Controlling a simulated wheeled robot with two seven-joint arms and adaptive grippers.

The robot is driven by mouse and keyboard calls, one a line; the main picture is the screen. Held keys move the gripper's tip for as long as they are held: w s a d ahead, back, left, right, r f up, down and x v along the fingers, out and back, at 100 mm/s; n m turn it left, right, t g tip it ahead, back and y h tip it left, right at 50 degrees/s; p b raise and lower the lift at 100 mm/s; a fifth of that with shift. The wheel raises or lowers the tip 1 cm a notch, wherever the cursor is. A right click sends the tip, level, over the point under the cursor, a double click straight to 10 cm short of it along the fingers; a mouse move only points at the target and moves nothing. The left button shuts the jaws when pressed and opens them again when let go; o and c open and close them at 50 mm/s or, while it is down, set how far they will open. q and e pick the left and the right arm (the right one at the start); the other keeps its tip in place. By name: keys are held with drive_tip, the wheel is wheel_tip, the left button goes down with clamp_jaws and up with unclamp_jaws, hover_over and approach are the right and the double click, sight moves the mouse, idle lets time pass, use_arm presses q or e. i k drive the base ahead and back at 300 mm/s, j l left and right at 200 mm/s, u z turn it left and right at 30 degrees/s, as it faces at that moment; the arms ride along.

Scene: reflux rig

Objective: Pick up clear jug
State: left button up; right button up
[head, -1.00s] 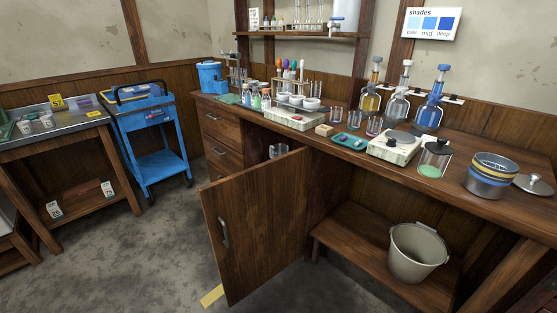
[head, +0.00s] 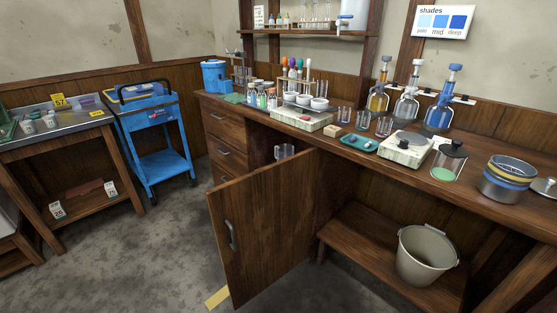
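A clear jug (head: 285,152) shows inside the cabinet under the bench, just above the top edge of the open wooden door (head: 262,228). Its lower part is hidden behind the door. Neither of my grippers is in the head view, so I cannot see their state or place.
The door stands swung out into the floor space. A bucket (head: 426,255) sits on a low shelf (head: 352,252) to the right. The bench top (head: 462,198) carries bottles, a hot plate (head: 405,149) and glassware. A blue cart (head: 164,165) stands left; grey floor lies between.

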sight(283, 157)
drive_tip(key=i+j+u, duration=0.8)
drive_tip(key=u, duration=0.2)
drive_tip(key=i+j+u, duration=0.15)
drive_tip(key=u, duration=0.2)
drive_tip(key=i+u, duration=0.2)
drive_tip(key=i, duration=0.3)
drive_tip(key=i+z, duration=0.3)
drive_tip(key=i+j+z, duration=0.1)
drive_tip(key=z, duration=0.25)
drive_tip(key=i+j+z, duration=0.1)
drive_tip(key=i+z, duration=0.15)
drive_tip(key=z, duration=0.2)
drive_tip(key=i+j+z, duration=0.2)
drive_tip(key=z, duration=0.3)
drive_tip(key=i+j+z, duration=0.25)
drive_tip(key=z, duration=0.2)
drive_tip(key=i+j+z, duration=0.1)
drive_tip(key=j+z, duration=0.35)
drive_tip(key=i+l, duration=0.05)
drive_tip(key=l, duration=0.05)
